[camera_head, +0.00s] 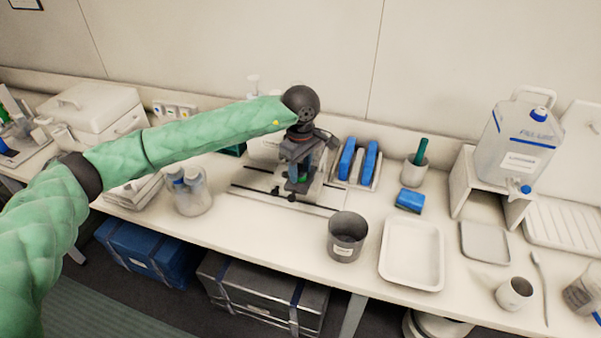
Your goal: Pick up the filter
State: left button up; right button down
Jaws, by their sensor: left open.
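My left gripper (301,170) is open, pointing down over a metal stand with rails (250,190) near the back of the bench. Small dark, blue and green parts show at and just below the fingers. I cannot tell whether one of them is the filter, nor whether the fingers touch it. The gripper and wrist hide part of the stand and what is on it. No other thing in view is clearly the filter. My right gripper is not in view.
A grey cup (346,237) and a white tray (411,287) stand at the front. A blue rack (358,162), a blue sponge (409,201) and a jug (519,143) are to the right. Bottles (188,192) stand left of the stand.

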pick_arm(q)
jog(key=shift+f, duration=0.15)
jog(key=c, duration=0.7)
